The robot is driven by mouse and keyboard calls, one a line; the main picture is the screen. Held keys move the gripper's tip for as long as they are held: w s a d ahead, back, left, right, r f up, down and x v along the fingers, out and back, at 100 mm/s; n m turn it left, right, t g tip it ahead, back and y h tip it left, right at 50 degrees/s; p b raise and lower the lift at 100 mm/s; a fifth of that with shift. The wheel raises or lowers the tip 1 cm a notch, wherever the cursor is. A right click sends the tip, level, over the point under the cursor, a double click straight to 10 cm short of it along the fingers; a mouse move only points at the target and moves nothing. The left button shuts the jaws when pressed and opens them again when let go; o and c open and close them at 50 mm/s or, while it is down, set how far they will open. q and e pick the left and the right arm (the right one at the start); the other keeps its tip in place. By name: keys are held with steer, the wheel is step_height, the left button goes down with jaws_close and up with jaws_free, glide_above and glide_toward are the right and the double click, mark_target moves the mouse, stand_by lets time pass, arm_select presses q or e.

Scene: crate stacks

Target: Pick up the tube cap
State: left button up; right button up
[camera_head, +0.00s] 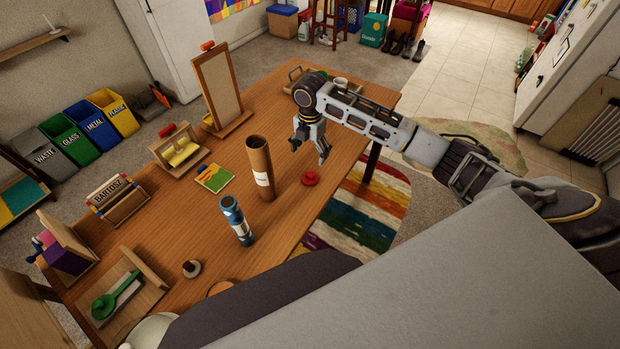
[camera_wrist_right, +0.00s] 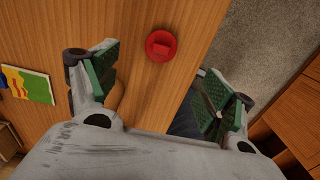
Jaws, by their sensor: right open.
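A red round cap with a raised grip (camera_head: 311,178) lies on the wooden table (camera_head: 225,282), near its right edge. A brown cardboard tube (camera_head: 259,165) with a white label stands upright to its left, with its top open. My right gripper (camera_head: 311,151) is above the table, above and apart from the cap, with nothing between its fingers. In the right wrist view the red cap (camera_wrist_right: 161,45) lies ahead of the open fingers of the right gripper (camera_wrist_right: 160,85), roughly midway between them. My left gripper is not in view.
A blue patterned can (camera_head: 236,221) stands left of the tube. A tray with a cup (camera_head: 340,82) is at the far end.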

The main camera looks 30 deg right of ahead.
glide_above(310, 174)
steer(key=shift+f, duration=3.7)
steer(key=shift+f, duration=0.1)
steer(key=shift+s+f, duration=0.1)
steer(key=shift+f, duration=2.4)
steer(key=shift+c, duration=0.5)
steer(key=c, duration=0.8)
